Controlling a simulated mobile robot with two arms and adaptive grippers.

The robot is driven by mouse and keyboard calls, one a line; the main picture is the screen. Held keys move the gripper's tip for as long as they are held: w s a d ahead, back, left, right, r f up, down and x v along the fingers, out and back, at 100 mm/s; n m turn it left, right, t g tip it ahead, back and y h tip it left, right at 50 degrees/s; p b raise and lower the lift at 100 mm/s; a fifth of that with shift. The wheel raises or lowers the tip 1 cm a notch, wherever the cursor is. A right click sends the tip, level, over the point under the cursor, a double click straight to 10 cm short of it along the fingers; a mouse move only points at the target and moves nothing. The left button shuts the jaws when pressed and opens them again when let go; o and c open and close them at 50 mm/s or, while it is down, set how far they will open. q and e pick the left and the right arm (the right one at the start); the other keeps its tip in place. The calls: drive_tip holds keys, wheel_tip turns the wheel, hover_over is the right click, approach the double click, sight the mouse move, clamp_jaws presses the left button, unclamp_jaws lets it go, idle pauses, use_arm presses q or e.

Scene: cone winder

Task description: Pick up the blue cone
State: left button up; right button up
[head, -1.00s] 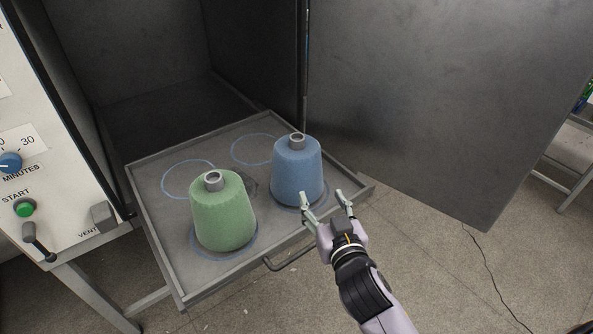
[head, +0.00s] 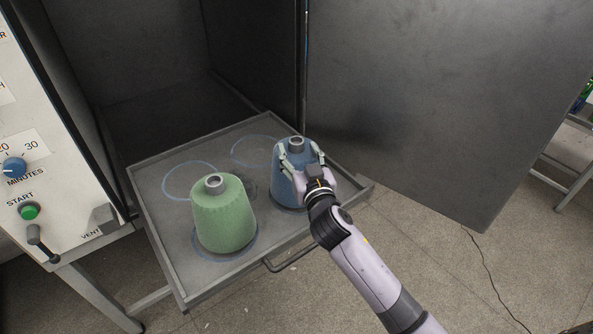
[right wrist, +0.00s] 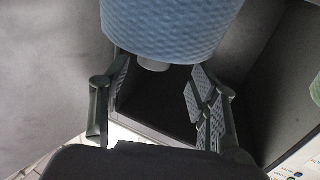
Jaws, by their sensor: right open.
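The blue cone (head: 281,188) stands upright with its grey tube tip on top, at the front right of the pulled-out tray (head: 158,232). My right gripper (head: 301,152) is open, its fingers at the upper part of the cone, one on either side in the head view. The gripper and wrist hide part of the cone's right side. In the right wrist view the cone (right wrist: 172,28) fills the top, with the open fingers (right wrist: 158,98) apart below it; I cannot tell whether they touch it. My left gripper is not in view.
A green cone (head: 223,215) stands on the tray to the left of the blue one. Drawn circles at the tray's back are empty. An open metal door (head: 430,100) stands behind my right arm. A control panel (head: 40,150) is at the left.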

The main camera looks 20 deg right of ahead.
sight(299, 145)
drive_tip(key=w, duration=0.5)
drive_tip(key=shift+d+f+p, duration=0.1)
drive_tip(key=shift+d+p, duration=0.25)
drive_tip(key=shift+p, duration=0.05)
drive_tip(key=shift+s, duration=0.1)
clamp_jaws()
idle(0.4)
drive_tip(key=shift+r, duration=0.2)
